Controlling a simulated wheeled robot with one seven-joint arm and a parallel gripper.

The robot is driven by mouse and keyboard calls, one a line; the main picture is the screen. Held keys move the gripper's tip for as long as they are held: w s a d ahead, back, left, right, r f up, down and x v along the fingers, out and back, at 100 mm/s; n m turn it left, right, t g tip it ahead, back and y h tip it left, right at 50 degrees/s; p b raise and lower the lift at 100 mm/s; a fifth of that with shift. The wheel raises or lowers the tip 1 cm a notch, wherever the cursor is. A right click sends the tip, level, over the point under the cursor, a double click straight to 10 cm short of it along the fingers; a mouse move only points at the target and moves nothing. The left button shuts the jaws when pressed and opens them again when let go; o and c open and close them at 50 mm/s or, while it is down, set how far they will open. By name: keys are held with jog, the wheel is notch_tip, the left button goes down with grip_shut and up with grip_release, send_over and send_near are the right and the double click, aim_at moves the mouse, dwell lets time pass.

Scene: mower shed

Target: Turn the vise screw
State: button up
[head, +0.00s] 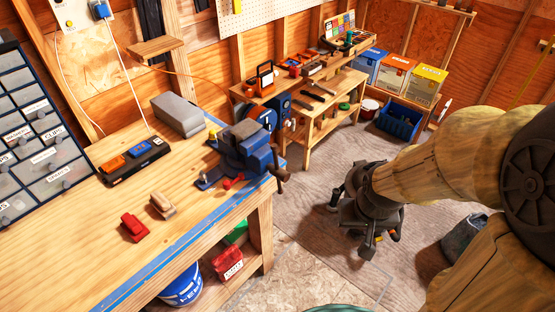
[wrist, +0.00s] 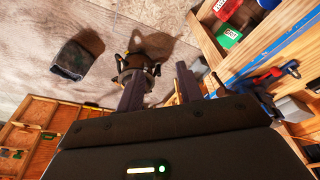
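The blue and dark grey vise (head: 246,150) stands at the right end of the wooden workbench (head: 85,235) in the head view. Its dark screw handle (head: 280,170) sticks out past the bench's front edge. In the wrist view the vise (wrist: 266,82) is at the right, partly hidden by my gripper's body. My gripper (head: 375,240) hangs over the floor to the right of the vise, well apart from it. In the wrist view my gripper (wrist: 160,78) shows two dark fingers spread apart, with nothing held between them.
A red tool (head: 134,227), a wooden block (head: 162,206) and a grey box (head: 178,114) lie on the bench. A blue bucket (head: 181,285) and a red box (head: 228,262) sit below it. A grey bin (head: 462,236) stands on the floor. Floor between bench and gripper is clear.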

jog(key=shift+w, duration=0.4)
jog(key=shift+s, duration=0.1)
